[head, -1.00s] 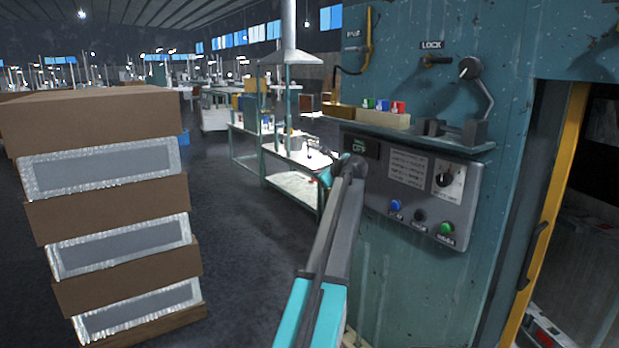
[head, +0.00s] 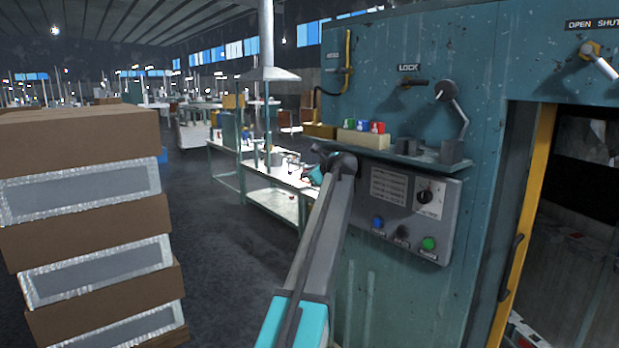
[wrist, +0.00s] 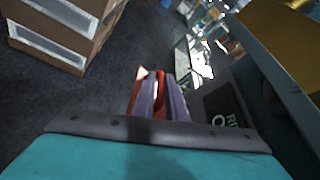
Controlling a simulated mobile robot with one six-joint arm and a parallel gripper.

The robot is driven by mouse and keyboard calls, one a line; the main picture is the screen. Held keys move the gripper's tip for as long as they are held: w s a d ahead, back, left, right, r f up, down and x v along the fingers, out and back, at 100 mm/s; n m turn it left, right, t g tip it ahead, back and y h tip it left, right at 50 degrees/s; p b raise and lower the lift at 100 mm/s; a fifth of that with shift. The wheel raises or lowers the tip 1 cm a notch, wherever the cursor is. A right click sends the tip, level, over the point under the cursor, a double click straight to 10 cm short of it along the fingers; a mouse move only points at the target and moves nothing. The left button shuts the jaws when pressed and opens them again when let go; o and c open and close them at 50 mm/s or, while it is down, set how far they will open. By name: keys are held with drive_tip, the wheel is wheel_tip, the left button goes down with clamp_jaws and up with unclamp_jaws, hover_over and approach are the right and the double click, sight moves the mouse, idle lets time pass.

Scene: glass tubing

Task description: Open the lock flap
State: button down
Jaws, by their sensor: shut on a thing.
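In the head view, a teal machine (head: 480,95) carries a LOCK label (head: 409,68) with a small dark handle with a brownish knob (head: 412,83) just below it. I cannot tell which part of this fitting is the flap. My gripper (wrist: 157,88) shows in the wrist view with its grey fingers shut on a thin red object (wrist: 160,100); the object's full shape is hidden. In the head view, my gripper (head: 314,177) is mostly hidden behind my arm, left of and below the LOCK handle and well apart from it.
A button panel (head: 400,215) sits underneath.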

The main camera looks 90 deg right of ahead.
drive_tip(key=shift+s+d, duration=0.2)
drive_tip(key=c, duration=1.8)
unclamp_jaws()
drive_tip(key=shift+f, duration=0.1)
drive_tip(key=shift+c, duration=0.2)
drive_tip(key=shift+s+a, duration=0.1)
drive_tip(key=shift+a, duration=0.1)
drive_tip(key=b+v, duration=0.4)
drive_tip(key=v, duration=0.9)
drive_tip(key=shift+a+b, duration=0.25)
drive_tip(key=shift+b, duration=0.1)
drive_tip(key=shift+s, duration=0.1)
